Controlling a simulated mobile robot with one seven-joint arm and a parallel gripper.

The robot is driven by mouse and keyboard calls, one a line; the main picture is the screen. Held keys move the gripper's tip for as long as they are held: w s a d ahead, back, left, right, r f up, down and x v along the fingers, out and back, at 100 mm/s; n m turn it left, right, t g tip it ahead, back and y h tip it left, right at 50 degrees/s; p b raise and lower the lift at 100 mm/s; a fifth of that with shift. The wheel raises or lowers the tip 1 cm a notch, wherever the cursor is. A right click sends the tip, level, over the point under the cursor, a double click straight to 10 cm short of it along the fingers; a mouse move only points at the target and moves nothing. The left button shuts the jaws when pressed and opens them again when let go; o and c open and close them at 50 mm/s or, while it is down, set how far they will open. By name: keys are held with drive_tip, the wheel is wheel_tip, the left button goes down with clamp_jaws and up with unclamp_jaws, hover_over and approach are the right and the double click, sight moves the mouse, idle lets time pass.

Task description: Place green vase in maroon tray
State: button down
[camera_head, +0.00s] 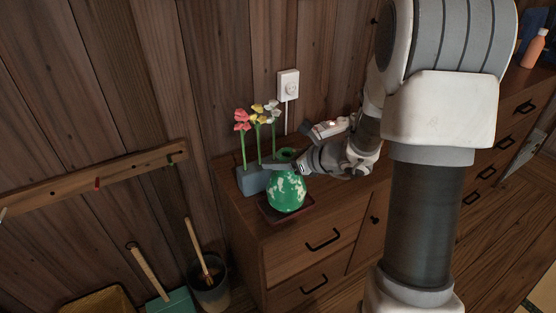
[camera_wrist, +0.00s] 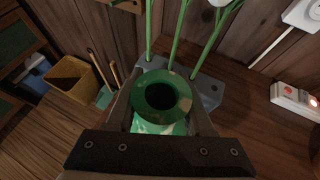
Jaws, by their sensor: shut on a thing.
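The green vase (camera_head: 286,192) has pale blotches and a round body, and stands upright over the maroon tray (camera_head: 268,213). The tray lies on the cabinet top near its left front corner. Whether the vase's base touches the tray is hard to tell. My gripper (camera_head: 284,167) is shut on the vase's neck from the right. In the wrist view, the vase's round mouth (camera_wrist: 162,94) sits between both fingers. The tray is hidden there.
A grey-blue block holder (camera_head: 252,181) with pink, yellow and white flowers stands just behind and left of the vase. A white power strip (camera_head: 330,129) lies near the wall, below an outlet (camera_head: 288,85). A bucket (camera_head: 210,289) stands on the floor left of the cabinet.

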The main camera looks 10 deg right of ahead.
drive_tip(key=shift+c, duration=1.4)
unclamp_jaws()
